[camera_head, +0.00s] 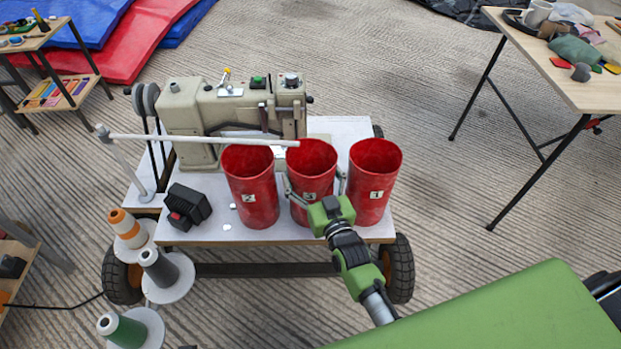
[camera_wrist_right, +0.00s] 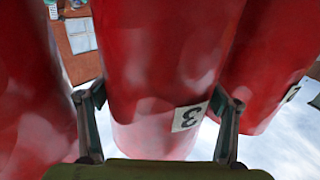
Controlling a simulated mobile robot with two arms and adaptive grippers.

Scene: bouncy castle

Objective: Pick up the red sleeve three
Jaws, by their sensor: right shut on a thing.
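The red sleeve three (camera_head: 311,166) is the middle of three upright red sleeves on the cart's white top. Its white label with a 3 shows in the right wrist view, where the sleeve (camera_wrist_right: 165,60) fills the middle. My right gripper (camera_head: 315,188) has one finger on each side of it and is shut on it; in the right wrist view the fingers (camera_wrist_right: 158,115) flank its lower part. I cannot tell whether its base touches the cart top. Red sleeve two (camera_head: 250,187) stands to its left and red sleeve one (camera_head: 374,182) to its right, both close. My left gripper is out of view.
A beige sewing machine (camera_head: 235,105) stands behind the sleeves on the wheeled cart (camera_head: 215,234). A pale bar (camera_head: 200,139) crosses near the sleeve tops. A black box (camera_head: 188,207) and thread spools (camera_head: 158,268) are left. A wooden table (camera_head: 585,92) stands far right.

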